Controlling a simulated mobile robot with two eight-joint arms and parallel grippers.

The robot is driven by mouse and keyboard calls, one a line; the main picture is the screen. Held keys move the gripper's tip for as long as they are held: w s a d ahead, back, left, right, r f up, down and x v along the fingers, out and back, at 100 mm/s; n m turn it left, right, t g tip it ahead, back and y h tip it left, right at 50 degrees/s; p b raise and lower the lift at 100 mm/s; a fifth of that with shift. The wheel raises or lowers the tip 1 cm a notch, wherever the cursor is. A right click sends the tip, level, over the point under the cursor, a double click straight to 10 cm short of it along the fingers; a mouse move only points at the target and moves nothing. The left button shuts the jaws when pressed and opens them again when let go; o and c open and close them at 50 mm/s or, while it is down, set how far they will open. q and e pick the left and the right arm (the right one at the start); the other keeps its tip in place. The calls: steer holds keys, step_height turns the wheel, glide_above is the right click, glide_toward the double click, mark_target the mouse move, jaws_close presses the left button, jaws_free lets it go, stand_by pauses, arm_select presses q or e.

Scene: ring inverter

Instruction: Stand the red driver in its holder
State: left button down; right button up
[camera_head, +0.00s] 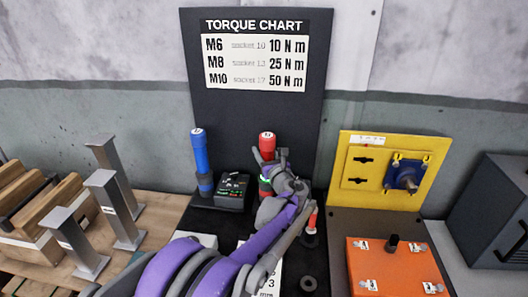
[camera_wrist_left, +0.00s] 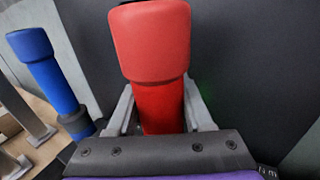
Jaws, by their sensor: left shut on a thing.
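The red driver (camera_head: 267,143) stands roughly upright between the fingers of my left gripper (camera_head: 270,163), in front of the black board. In the left wrist view the red driver (camera_wrist_left: 153,60) fills the middle, with a grey finger of my left gripper (camera_wrist_left: 158,105) on each side of it. The gripper is shut on it. My right gripper is not in view.
A blue driver (camera_head: 201,155) stands upright to the left, beside a black box with a display (camera_head: 232,190). A small orange-red piece (camera_head: 312,217) stands to the right of my wrist.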

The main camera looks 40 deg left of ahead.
arm_select(q)
steer(key=shift+c, duration=1.1)
jaws_free()
steer(key=shift+f, duration=0.15)
steer(key=shift+d, duration=0.1)
steer(key=v, duration=1.1)
steer(key=s+d+f+n+g+h+p, duration=0.1)
steer(key=s+d+f+n+h, duration=0.2)
steer(key=s+d+n, duration=0.2)
steer(key=s+d+f+n+g+h+p, duration=0.1)
steer(key=s+d+f+n+h+p, duration=0.1)
steer(key=s+n, duration=0.5)
steer(key=s+d+f+n+g+h+p, duration=0.1)
steer(key=s+d+f+n+h, duration=0.3)
steer(key=s+d+n+h, duration=0.2)
steer(key=shift+s+d+f+p, duration=0.15)
steer(key=shift+s+d+f, duration=0.05)
steer(key=shift+d, duration=0.3)
steer(key=shift+s+d+f+p, duration=0.15)
steer(key=shift+d+f, duration=0.05)
steer(key=shift+d, duration=0.3)
steer(key=s+d+f+n+h+p, duration=0.1)
steer(key=s+d+n+h, duration=0.3)
steer(key=d, duration=0.4)
steer(key=shift+s+d+f+n+h, duration=0.25)
steer(key=shift+s+f+n+h, duration=0.2)
steer(key=shift+n, duration=0.45)
